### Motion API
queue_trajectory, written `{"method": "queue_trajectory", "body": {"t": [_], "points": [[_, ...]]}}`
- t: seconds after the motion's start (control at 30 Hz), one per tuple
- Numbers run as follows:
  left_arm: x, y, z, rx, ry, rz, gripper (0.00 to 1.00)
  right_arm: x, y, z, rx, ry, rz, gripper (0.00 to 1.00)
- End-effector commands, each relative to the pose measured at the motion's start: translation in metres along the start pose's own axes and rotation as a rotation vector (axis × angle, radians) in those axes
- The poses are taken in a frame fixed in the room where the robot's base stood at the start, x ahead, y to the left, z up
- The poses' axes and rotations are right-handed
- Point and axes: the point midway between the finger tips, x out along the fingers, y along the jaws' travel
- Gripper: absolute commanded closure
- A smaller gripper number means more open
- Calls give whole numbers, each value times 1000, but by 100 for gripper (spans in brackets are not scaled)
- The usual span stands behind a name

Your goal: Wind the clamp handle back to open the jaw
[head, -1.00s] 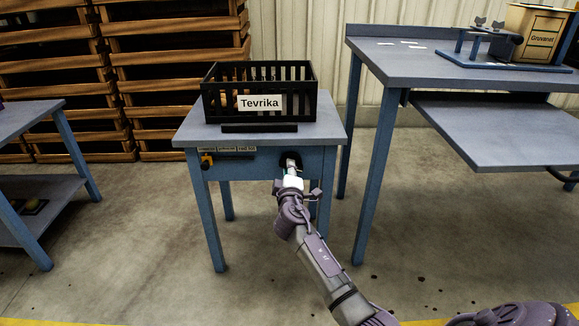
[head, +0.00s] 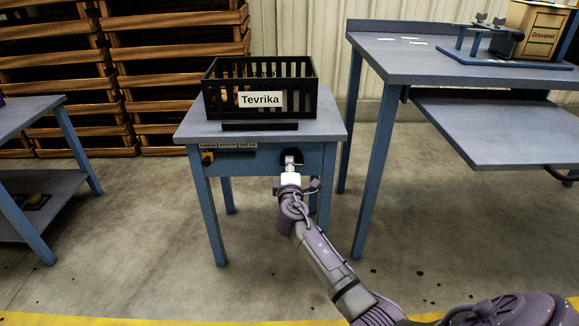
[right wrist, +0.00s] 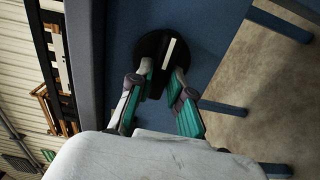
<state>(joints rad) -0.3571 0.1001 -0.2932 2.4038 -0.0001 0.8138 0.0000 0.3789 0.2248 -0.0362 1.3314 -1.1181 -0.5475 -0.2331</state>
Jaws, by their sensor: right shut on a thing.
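The clamp handle is a round black knob (head: 291,153) on the front of the small blue table, right of its middle. In the right wrist view it shows as a black disc (right wrist: 150,46) with a pale bar across it. My right gripper (head: 290,166) is at the knob. In the right wrist view its teal-padded fingers (right wrist: 163,74) are closed on a part at the knob's centre, mostly hidden between them. A dark bar (head: 259,126) lies along the table top's front edge; I cannot tell whether it is the jaw. My left gripper is not in view.
A black slatted crate labelled Tevrika (head: 228,102) stands on the small table (head: 327,128). A yellow and black fitting (head: 207,157) is at the table's front left. A larger blue table (head: 400,65) stands at right. Floor in front is clear apart from my arm.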

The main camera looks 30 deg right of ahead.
Motion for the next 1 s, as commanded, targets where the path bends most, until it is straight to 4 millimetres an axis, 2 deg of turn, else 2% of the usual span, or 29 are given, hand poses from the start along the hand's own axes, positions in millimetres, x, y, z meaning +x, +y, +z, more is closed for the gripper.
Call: {"method": "queue_trajectory", "body": {"t": [0.07, 0.1, 0.23, 0.53, 0.67, 0.77, 1.0], "points": [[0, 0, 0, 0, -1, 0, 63, 0, -1, -1, 0, 2, -2, 100], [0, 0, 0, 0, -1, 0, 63, 0, -1, -1, 0, 2, -2, 78], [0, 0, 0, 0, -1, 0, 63, 0, -1, -1, 1, 2, -2, 56], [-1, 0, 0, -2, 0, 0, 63, -1, 0, 0, 2, 1, -1, 56], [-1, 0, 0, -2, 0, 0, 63, -11, -1, -1, 3, 2, -1, 56], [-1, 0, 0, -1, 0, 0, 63, -27, -2, -1, 3, 2, -2, 56], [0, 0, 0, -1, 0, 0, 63, -80, -2, -1, 4, 2, -4, 56]]}}
